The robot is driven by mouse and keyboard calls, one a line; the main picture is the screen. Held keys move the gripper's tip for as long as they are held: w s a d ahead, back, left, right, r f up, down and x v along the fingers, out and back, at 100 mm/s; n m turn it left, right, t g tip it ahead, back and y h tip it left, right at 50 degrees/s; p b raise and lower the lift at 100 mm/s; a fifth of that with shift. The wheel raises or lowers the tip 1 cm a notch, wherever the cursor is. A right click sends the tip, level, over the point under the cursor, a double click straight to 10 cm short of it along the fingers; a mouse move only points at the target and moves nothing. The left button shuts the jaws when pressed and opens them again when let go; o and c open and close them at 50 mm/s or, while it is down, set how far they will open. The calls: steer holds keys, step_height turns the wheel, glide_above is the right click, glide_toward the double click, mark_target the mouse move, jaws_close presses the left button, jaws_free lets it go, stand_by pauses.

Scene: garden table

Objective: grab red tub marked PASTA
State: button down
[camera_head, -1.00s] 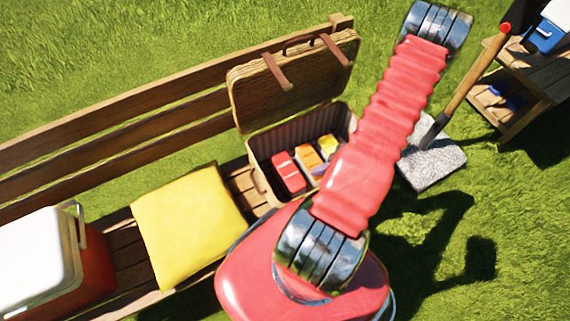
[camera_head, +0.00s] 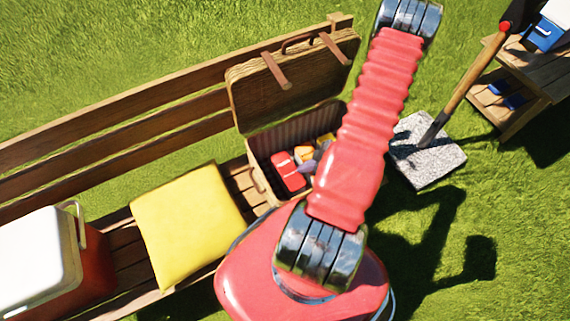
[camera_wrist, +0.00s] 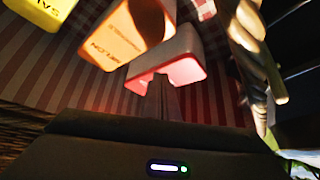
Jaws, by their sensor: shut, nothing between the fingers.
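A red tub (camera_head: 289,172) stands at the left in the open wicker basket (camera_head: 262,180) on the bench. A red-pink tub (camera_wrist: 186,72) shows right of centre in the wrist view, partly shaded; I can read no label on it. My gripper (camera_wrist: 161,84) is shut and empty, its fingers pointing at that tub's near side; I cannot tell whether they touch. An orange tub marked MELON (camera_wrist: 135,32) is left of it, and a yellow tub (camera_wrist: 40,15) with partly cut-off lettering is at the top left. My arm hides the basket's right part in the head view.
The basket's raised lid (camera_head: 290,80) stands behind it. A yellow cushion (camera_head: 188,220) and a red and white cooler (camera_head: 40,262) lie left on the bench. Right of my arm are a stone slab (camera_head: 430,155) with a handled tool, and a wooden shelf table (camera_head: 520,90).

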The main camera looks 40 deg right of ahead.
mark_target(281, 167)
steer(key=w+a, duration=0.1)
steer(key=w, duration=0.1)
steer(key=w+a, duration=0.1)
steer(key=w, duration=0.1)
steer(key=w+a, duration=0.1)
steer(key=w, duration=0.1)
steer(key=shift+w+a, duration=0.25)
steer(key=shift+a, duration=0.1)
steer(key=shift+s+d+f, duration=0.15)
steer(key=shift+f, duration=0.7)
